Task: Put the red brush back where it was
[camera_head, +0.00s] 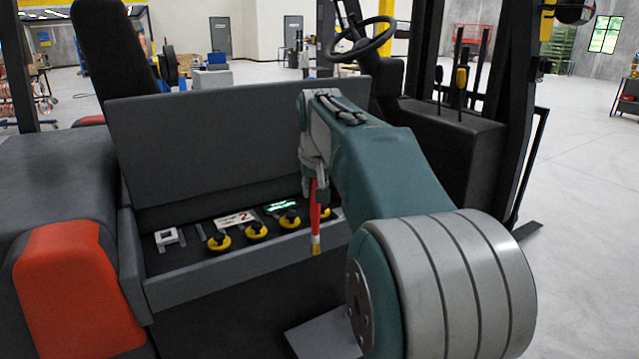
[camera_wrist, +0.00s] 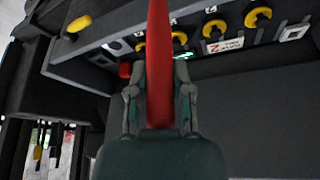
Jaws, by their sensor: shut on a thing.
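The red brush (camera_head: 316,205) hangs upright from my gripper (camera_head: 316,180), its lighter tip pointing down. It is in front of the dark tray (camera_head: 215,268) on the forklift's side. In the wrist view the brush (camera_wrist: 159,45) runs up between the two fingers of my gripper (camera_wrist: 159,85), which are shut on it. The brush's lower tip is in front of the tray's right part in the head view; I cannot tell whether it touches anything. The part between the fingers is partly hidden.
The tray holds several yellow knobs (camera_head: 256,230), a white label (camera_head: 234,219) marked 2, a green-lit display (camera_head: 282,206) and a white bracket (camera_head: 169,238). A raised dark lid (camera_head: 210,135) stands behind. The steering wheel (camera_head: 362,38) and levers (camera_head: 461,85) are right of it.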

